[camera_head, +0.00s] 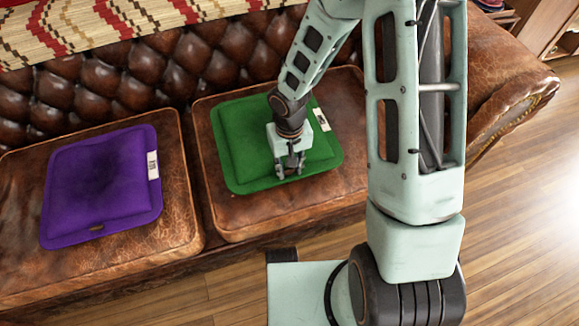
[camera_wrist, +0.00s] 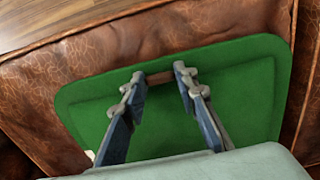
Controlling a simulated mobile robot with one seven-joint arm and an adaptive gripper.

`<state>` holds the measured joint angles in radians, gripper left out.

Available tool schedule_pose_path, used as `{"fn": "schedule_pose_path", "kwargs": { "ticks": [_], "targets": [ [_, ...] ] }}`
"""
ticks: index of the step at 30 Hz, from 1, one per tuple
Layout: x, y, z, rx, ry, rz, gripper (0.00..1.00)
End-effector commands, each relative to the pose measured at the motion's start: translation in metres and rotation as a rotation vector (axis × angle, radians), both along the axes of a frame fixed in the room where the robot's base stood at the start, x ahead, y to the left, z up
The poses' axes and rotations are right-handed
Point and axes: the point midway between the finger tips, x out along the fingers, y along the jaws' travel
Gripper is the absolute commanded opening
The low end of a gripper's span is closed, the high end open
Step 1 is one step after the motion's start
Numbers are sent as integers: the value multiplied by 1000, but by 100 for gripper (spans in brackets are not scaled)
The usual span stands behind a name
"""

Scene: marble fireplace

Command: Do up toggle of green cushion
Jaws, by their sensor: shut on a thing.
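The green cushion (camera_head: 240,140) lies flat on the brown leather seat, and it fills the middle of the wrist view (camera_wrist: 250,100). My gripper (camera_head: 291,172) points down at the cushion's front edge. In the wrist view my gripper (camera_wrist: 159,74) has its two fingertips either side of a small brown toggle (camera_wrist: 160,77) at that edge, shut on it. The fingertips hide the toggle's ends, and I cannot tell whether it is through its loop. In the head view the gripper hides the toggle.
A purple cushion (camera_head: 100,185) with a white label lies on the left seat, a small brown toggle (camera_head: 97,227) at its front edge. The tufted sofa back (camera_head: 120,80) rises behind. A patterned blanket (camera_head: 110,20) hangs over it. Wooden floor (camera_head: 520,220) is open at the right.

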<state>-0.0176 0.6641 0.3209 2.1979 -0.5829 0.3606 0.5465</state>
Motion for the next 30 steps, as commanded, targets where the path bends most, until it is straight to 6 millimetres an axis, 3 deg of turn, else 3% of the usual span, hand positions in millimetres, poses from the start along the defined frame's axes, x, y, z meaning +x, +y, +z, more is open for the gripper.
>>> {"fn": "schedule_pose_path", "kwargs": {
  "ticks": [20, 21, 25, 30],
  "targets": [
    [1, 0, 0, 0, -1, 133, 3],
    [1, 0, 0, 0, -1, 133, 30],
    [0, 0, 0, 0, -1, 133, 44],
    [0, 0, 0, 0, -1, 132, 45]
  ]
}}
